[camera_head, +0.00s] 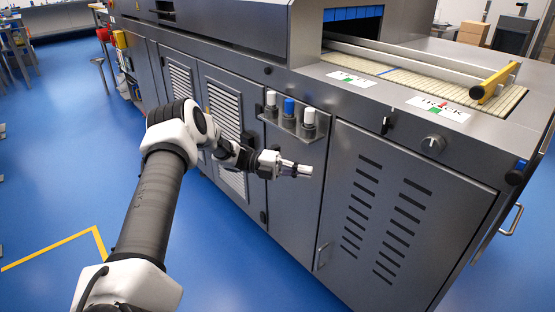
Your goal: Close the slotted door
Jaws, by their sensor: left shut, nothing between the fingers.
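The slotted door (372,215) is a grey panel with two columns of dark slots at the right end of the machine's front. It looks flush or nearly flush with the front; I cannot tell whether a small gap remains. A small pale handle (321,257) shows low at its left edge. My left gripper (304,171) is shut and empty, its fingers pointing right. In the picture it is left of the door's upper left part, in front of the plain panel; I cannot tell whether it touches anything. My right gripper is not in view.
Bottles with white and blue caps (290,109) stand on a small shelf just above my left gripper. A knob (432,145) sits above the door. A yellow-ended bar (493,83) lies over the conveyor. Blue floor (50,180) at left is mostly clear.

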